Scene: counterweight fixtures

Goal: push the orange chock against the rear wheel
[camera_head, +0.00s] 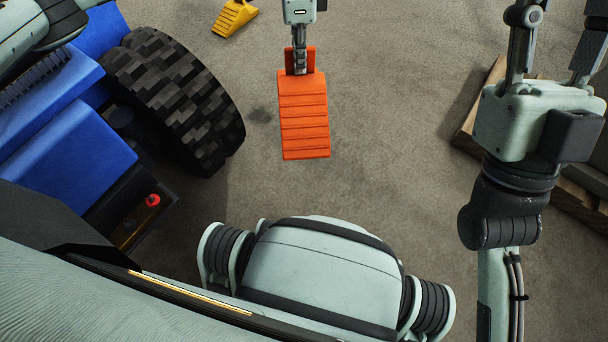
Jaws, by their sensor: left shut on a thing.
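The orange chock (303,118), a ridged wedge with an upright plate at its far end, is in the upper middle of the head view. My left gripper (300,68) points down and is shut on that plate. A dark shadow lies on the floor to the chock's left; I cannot tell if the chock touches the floor. The black wheel (175,98) of a blue vehicle (65,150) stands to the left, with a gap of bare floor between it and the chock. My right gripper (556,40) is at the upper right, fingers spread, empty.
A yellow chock (234,17) lies on the floor at the top, beyond the wheel. A wooden pallet (466,130) lies at the right, partly behind my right arm. The grey floor (390,110) around the orange chock is clear.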

